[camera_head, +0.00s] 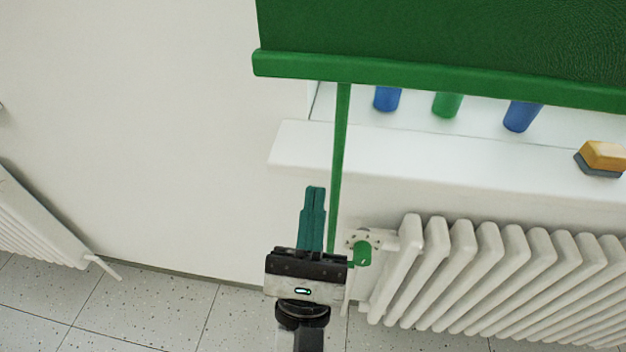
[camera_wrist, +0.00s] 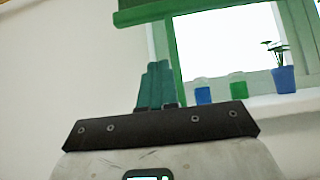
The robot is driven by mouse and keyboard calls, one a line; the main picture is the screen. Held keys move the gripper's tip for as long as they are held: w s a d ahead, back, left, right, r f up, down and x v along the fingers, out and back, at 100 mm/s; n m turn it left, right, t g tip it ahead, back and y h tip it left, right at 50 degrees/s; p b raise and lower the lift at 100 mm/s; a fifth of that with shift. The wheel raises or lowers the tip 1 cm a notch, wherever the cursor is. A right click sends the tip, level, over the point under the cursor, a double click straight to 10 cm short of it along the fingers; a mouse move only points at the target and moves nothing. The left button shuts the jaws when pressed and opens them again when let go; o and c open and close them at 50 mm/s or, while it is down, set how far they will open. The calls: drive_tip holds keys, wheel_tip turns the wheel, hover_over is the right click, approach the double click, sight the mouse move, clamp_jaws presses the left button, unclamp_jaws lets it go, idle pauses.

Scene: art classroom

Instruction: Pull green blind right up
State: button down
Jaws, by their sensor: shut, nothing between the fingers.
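The green blind (camera_head: 440,45) hangs partly lowered at the upper right of the head view, with a thick green bar (camera_head: 430,80) along its bottom edge. The bar also shows at the top of the wrist view (camera_wrist: 150,14). A narrow green strap (camera_head: 339,150) hangs from the bar's left part, past the sill, to near the radiator; its lower end is partly hidden by my gripper. My gripper (camera_head: 314,192) has teal fingers shut together with nothing between them, pointing up just left of the strap. Whether they touch it, I cannot tell. The fingers also show in the wrist view (camera_wrist: 157,66).
A white sill (camera_head: 400,150) bears blue and green cups (camera_head: 447,105) and a yellow-and-grey block (camera_head: 603,158). A white radiator (camera_head: 500,270) stands below, with a green knob (camera_head: 363,252) at its left end. A plant (camera_wrist: 283,75) stands right. Bare wall lies left.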

drive_tip(key=w+d+r+p, duration=0.1)
drive_tip(key=w+r+p, duration=0.3)
drive_tip(key=r, duration=0.5)
drive_tip(key=shift+w+d+r, duration=0.2)
drive_tip(key=shift+w+r, duration=0.15)
drive_tip(key=shift+w, duration=0.4)
